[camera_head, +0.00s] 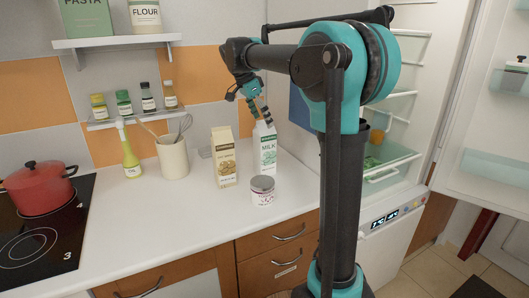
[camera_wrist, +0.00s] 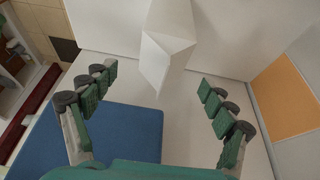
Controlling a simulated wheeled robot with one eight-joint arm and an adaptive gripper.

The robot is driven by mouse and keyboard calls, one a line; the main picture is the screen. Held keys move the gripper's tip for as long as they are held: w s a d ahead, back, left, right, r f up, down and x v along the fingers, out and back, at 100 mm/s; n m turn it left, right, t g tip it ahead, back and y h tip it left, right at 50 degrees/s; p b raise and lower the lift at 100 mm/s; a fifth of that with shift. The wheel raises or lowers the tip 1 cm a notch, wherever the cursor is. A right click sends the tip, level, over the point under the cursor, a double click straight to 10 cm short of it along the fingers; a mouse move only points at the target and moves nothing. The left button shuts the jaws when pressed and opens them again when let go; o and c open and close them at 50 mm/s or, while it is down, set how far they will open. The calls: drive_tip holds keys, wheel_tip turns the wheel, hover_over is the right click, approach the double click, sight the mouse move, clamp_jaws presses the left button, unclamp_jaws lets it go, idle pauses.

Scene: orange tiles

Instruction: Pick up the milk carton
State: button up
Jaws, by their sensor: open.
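The milk carton (camera_head: 265,150) is white with a green label and stands upright on the white counter, in the right part of the worktop. My gripper (camera_head: 259,112) is above it, pointing down, with its fingers close to the carton's top. In the wrist view my gripper (camera_wrist: 158,92) is open, its green fingers spread wide. The white carton top (camera_wrist: 168,48) shows ahead, between and beyond the fingertips. I cannot tell whether any finger touches it.
A beige carton (camera_head: 224,158) stands left of the milk, and a small can (camera_head: 262,190) stands in front. A utensil crock (camera_head: 173,158) and yellow bottle (camera_head: 130,158) are further left. A blue panel (camera_head: 300,108) and the open fridge (camera_head: 398,150) are on the right.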

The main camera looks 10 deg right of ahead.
sight(265, 147)
drive_tip(key=x, duration=0.4)
drive_tip(key=shift+w+d+f, duration=0.1)
drive_tip(key=shift+w+d, duration=0.2)
drive_tip(key=shift+d+f, duration=0.2)
drive_tip(key=shift+f, duration=0.4)
drive_tip(key=shift+c, duration=0.4)
drive_tip(key=shift+r, duration=0.1)
clamp_jaws()
